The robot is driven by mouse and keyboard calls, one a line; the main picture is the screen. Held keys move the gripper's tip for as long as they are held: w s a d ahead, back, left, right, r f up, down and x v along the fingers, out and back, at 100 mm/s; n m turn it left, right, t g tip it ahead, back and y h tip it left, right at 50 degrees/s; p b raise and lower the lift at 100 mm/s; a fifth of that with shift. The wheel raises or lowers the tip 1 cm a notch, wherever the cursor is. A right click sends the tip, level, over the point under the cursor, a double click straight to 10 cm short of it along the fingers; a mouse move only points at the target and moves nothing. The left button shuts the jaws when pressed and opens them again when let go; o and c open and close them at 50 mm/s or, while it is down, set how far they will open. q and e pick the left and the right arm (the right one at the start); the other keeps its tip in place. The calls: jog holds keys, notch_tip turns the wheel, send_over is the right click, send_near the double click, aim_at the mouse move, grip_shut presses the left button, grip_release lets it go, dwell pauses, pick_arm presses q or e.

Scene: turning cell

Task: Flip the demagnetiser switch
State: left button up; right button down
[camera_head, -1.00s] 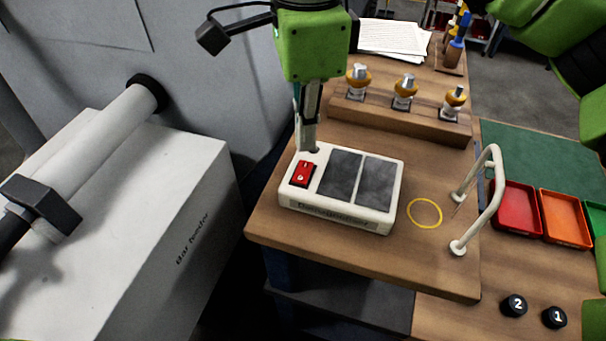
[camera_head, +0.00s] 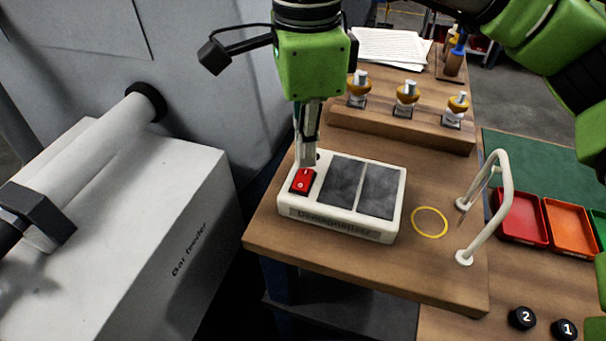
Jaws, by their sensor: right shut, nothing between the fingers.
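The demagnetiser (camera_head: 330,226) is a white box with two dark plates on top, lying on the wooden bench. Its red rocker switch (camera_head: 302,181) sits at the left end of the top. My right gripper (camera_head: 308,162) points down from above, its fingers shut and empty. The fingertips are at the far edge of the switch and hide a little of it. I cannot tell whether they touch it. I cannot make out clearly which way the rocker is tilted. My left gripper is not in view.
A bar feeder (camera_head: 150,220) stands to the left. Behind the demagnetiser is a wooden block (camera_head: 390,128) with several tool holders. A white handle (camera_head: 505,200) rises at right, near a yellow ring (camera_head: 429,222). Red (camera_head: 524,220) and orange (camera_head: 570,228) trays lie farther right.

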aim_at(306, 172)
jog(key=shift+f+b, duration=0.95)
jog(key=shift+f, duration=0.2)
dwell(0.9)
jog(key=shift+r+p, duration=2.3)
jog(key=shift+r, duration=1.3)
jog(key=shift+f, duration=0.1)
